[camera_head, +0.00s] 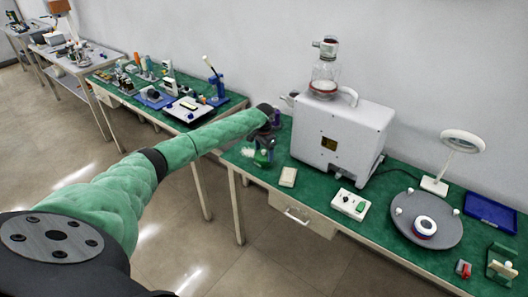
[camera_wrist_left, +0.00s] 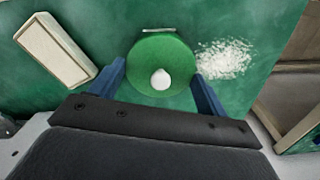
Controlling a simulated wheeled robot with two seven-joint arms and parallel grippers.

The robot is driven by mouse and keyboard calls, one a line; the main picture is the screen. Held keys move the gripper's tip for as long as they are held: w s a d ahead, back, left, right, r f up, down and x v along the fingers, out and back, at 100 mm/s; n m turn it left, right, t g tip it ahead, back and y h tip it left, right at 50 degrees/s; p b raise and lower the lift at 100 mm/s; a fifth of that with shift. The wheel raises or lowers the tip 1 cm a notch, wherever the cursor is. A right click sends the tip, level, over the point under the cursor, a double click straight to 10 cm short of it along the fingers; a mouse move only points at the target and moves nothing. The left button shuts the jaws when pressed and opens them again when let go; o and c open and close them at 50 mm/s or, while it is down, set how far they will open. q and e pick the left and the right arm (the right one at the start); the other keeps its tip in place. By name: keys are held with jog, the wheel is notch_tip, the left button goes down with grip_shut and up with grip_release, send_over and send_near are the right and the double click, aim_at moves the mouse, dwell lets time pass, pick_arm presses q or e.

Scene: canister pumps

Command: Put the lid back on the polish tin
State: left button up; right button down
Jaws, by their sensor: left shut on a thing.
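A round green lid (camera_wrist_left: 165,58) with a white knob shows in the left wrist view, between the two blue fingers of my left gripper (camera_wrist_left: 160,80). My left gripper is shut on it. In the head view my left gripper (camera_head: 267,138) is low over the near left part of the green-topped bench, and a small green thing (camera_head: 262,158) shows just below it. The polish tin cannot be told apart from the lid; whatever is under the lid is hidden. My right gripper is not in view.
A pale block (camera_head: 288,177) lies right of the gripper in the head view. White granules (camera_wrist_left: 226,58) lie beside the lid. A large white machine (camera_head: 343,135) stands behind. A switch box (camera_head: 350,204) and a grey turntable (camera_head: 405,228) are further right.

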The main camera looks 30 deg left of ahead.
pick_arm(q)
jog(key=shift+p, duration=0.35)
dwell(0.6)
jog(key=o, duration=1)
jog(key=shift+r, duration=0.1)
jog(key=shift+r+p, duration=2.95)
jog(key=shift+r, duration=0.4)
grip_shut()
